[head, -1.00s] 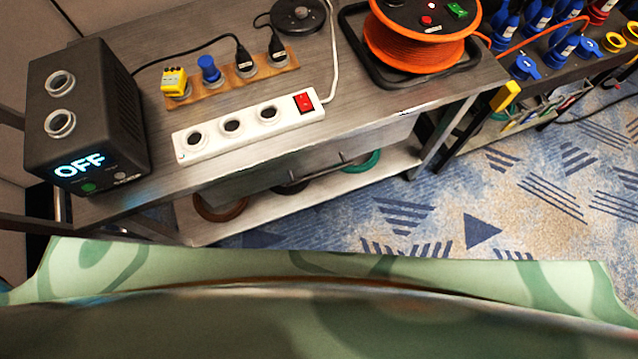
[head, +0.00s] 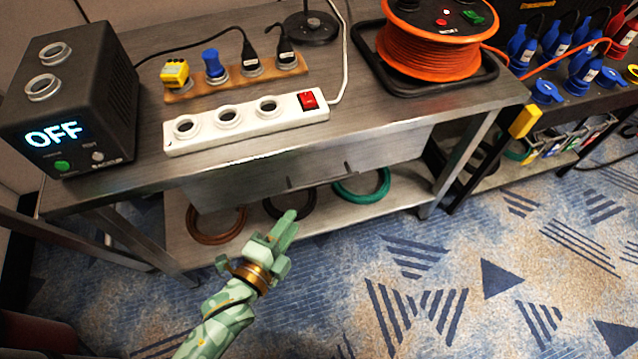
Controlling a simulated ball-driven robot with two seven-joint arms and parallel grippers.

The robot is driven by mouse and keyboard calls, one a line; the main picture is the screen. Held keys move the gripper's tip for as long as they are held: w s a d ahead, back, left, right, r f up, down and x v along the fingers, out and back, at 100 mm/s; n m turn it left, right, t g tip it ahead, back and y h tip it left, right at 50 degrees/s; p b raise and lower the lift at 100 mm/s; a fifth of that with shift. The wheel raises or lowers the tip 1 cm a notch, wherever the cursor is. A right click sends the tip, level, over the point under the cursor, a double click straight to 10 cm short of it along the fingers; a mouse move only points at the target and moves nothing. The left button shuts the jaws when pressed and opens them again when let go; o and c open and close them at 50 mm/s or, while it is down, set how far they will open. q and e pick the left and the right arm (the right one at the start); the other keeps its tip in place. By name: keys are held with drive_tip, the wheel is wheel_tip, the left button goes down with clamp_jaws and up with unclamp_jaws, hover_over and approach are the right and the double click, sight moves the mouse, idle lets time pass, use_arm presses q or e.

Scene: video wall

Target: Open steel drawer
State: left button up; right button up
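The steel drawer (head: 237,187) sits under the steel table's top and looks closed, its front flush below the edge. Its dark bar handle (head: 320,181) runs across the middle of the front on two short posts. My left gripper (head: 286,222), green with a brass-coloured wrist ring, is in front of the drawer, below and left of the handle in the picture. It is apart from the handle and no object shows in it. Its fingers overlap from this angle, so I cannot tell their opening. My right gripper is out of view.
The steel table (head: 400,108) carries a black box reading OFF (head: 70,100), a white power strip (head: 245,122) and an orange cable reel (head: 430,45). Brown (head: 215,238) and green (head: 362,197) coils lie on the lower shelf. Carpet (head: 450,280) in front is free.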

sight(319, 182)
use_arm(q)
drive_tip(key=b+x, duration=0.2)
drive_tip(key=x, duration=0.4)
drive_tip(key=b+x, duration=0.3)
drive_tip(key=x, duration=0.4)
drive_tip(key=shift+a+f, duration=0.1)
drive_tip(key=shift+f, duration=0.15)
drive_tip(key=shift+w+d+r, duration=0.1)
drive_tip(key=shift+w+d, duration=0.1)
drive_tip(key=shift+w, duration=0.15)
clamp_jaws()
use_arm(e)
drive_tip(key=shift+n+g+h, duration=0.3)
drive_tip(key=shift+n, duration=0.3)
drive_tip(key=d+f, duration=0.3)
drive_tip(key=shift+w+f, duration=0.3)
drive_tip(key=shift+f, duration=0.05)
